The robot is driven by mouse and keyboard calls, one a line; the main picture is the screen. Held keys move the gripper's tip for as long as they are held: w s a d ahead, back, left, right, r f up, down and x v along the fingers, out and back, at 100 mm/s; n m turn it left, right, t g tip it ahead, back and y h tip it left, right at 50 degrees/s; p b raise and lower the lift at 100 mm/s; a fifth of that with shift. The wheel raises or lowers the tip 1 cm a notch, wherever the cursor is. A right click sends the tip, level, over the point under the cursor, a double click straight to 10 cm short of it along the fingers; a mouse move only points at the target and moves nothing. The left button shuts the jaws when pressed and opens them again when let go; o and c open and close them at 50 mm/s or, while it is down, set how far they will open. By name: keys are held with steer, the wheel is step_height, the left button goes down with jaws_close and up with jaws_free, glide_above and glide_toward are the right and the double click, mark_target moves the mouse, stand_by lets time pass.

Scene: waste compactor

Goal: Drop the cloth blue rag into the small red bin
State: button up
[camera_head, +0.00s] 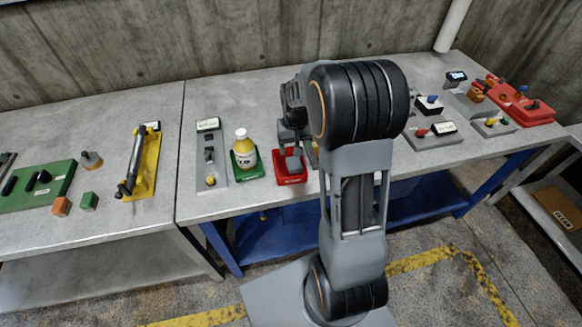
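The small red bin (291,181) stands near the front edge of the grey table, in the middle of the picture. My gripper (292,163) points down over the bin, with its fingertips at about the height of the bin's opening or inside it; I cannot tell which. The fingers look grey and small here, and I cannot tell whether they are open or shut. I do not see the blue rag. My arm hides the right part of the bin and the table behind it.
A grey panel (209,172) is further left. A yellow fixture with a black bar (145,165) and a green board (38,188) lie on the left table. Small devices stand at right.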

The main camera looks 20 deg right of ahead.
steer(key=shift+o, duration=0.6)
steer(key=shift+r, duration=0.1)
step_height(320, 180, up, 14)
steer(key=shift+b, duration=0.3)
steer(key=shift+w+f, duration=0.1)
steer(key=shift+f, duration=0.1)
steer(key=s+a+f+n+t, duration=0.1)
steer(key=s+a, duration=0.3)
steer(key=s, duration=0.4)
steer(key=s+a+f+n+t, duration=0.1)
steer(key=s+a+f+t, duration=0.1)
steer(key=s+a, duration=0.3)
steer(key=shift+s+a+t, duration=0.2)
steer(key=shift+s+t, duration=0.4)
steer(key=shift+s, duration=0.95)
